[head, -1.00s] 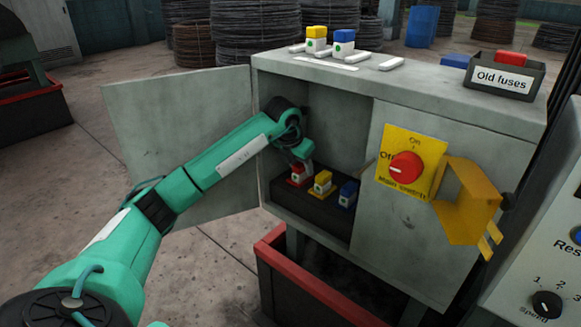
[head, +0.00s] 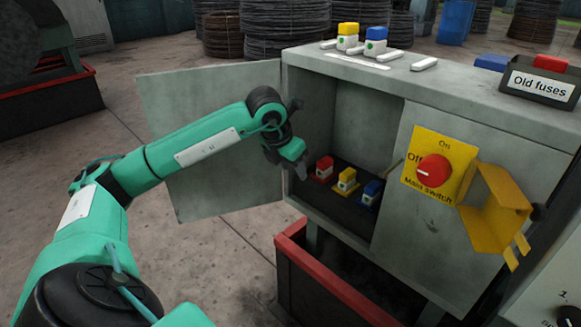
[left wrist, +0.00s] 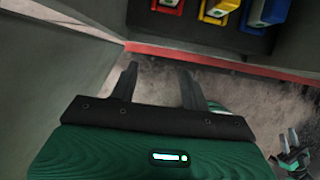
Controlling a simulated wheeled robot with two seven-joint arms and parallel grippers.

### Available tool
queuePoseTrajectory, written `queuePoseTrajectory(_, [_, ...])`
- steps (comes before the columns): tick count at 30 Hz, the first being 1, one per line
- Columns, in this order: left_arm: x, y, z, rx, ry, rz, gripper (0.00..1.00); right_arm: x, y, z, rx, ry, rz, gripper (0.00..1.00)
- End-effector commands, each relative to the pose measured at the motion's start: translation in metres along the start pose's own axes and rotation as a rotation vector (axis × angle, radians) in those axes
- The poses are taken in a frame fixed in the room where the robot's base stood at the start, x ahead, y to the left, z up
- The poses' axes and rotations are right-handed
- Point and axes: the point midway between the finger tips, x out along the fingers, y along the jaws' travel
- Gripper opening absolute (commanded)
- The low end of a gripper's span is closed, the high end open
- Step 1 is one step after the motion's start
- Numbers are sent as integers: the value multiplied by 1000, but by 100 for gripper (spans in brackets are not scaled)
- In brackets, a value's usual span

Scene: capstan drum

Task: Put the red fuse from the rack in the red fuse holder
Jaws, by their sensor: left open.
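A red fuse with a white body (head: 324,168) sits in the red holder at the left of the row inside the open cabinet. The red holder shows at the top edge of the left wrist view (left wrist: 168,5), partly cut off. My left gripper (head: 301,171) is at the cabinet's doorway, left of the red fuse and apart from it. Its fingers are apart and empty in the left wrist view (left wrist: 157,82). The rack (head: 354,64) on the cabinet top holds a yellow fuse (head: 348,37) and a blue fuse (head: 376,41); no red one shows there.
Yellow (head: 347,180) and blue (head: 371,192) fuses sit right of the red one. The open door (head: 215,95) is behind my left arm. The main switch (head: 434,170) and its yellow cover (head: 493,210) are on the right. An "Old fuses" box (head: 540,88) stands on top.

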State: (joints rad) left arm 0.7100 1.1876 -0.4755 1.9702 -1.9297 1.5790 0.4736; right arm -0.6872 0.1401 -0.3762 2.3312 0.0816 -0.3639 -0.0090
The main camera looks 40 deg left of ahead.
Motion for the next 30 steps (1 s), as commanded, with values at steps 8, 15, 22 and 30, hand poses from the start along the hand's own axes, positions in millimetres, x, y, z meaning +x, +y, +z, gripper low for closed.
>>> queuePoseTrajectory(8, [-2,0,-5,0,-1,0,47,0,-1,0,1,2,-1,36])
queuePoseTrajectory(15, [34,-66,-23,48,26,-227,47,0,-1,0,1,2,-2,36])
queuePoseTrajectory(22, [61,-239,-85,-23,67,-912,47,0,-1,0,1,2,-2,36])
queuePoseTrajectory(30, [18,-348,-119,-546,86,-1589,47,0,-1,0,1,2,-2,36])
